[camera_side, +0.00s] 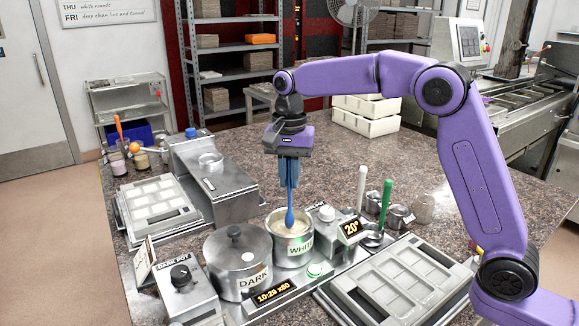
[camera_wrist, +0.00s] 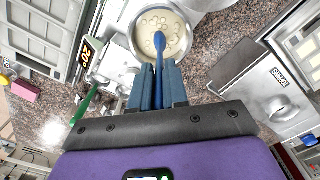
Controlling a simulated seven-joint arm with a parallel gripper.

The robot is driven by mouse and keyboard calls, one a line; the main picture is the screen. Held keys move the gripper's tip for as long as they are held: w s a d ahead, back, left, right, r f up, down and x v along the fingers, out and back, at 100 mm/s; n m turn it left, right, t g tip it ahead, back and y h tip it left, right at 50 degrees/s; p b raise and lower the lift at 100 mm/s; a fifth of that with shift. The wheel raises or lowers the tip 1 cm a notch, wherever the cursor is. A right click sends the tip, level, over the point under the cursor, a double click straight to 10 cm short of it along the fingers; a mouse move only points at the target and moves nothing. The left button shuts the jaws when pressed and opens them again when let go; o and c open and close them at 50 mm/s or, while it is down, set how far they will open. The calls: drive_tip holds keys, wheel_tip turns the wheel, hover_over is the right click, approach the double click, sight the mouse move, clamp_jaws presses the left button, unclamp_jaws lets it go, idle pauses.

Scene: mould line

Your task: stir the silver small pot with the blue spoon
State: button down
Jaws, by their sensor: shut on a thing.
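The silver small pot (camera_side: 276,252), marked WHITE, stands uncovered at the centre of the side view and holds a cream mix. The wrist view shows the pot's rim (camera_wrist: 131,32) and pale lumps in the mix. My gripper (camera_side: 289,185) is above the pot, shut on the upright blue spoon (camera_side: 290,216). In the wrist view, the spoon (camera_wrist: 160,43) points from my gripper (camera_wrist: 158,95) over the pot's contents. The spoon's blue end shows within the pot's opening. I cannot tell whether it touches the mix.
A lidded DARK pot (camera_side: 232,268) stands close on the left. A white handle (camera_side: 361,188) and a green handle (camera_side: 386,200) stand upright at the right near small metal cups (camera_side: 399,216). A grey mould tray (camera_side: 345,297) lies in front right.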

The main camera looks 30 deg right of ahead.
drive_tip(key=shift+f, duration=2.9)
drive_tip(key=shift+d, duration=0.1)
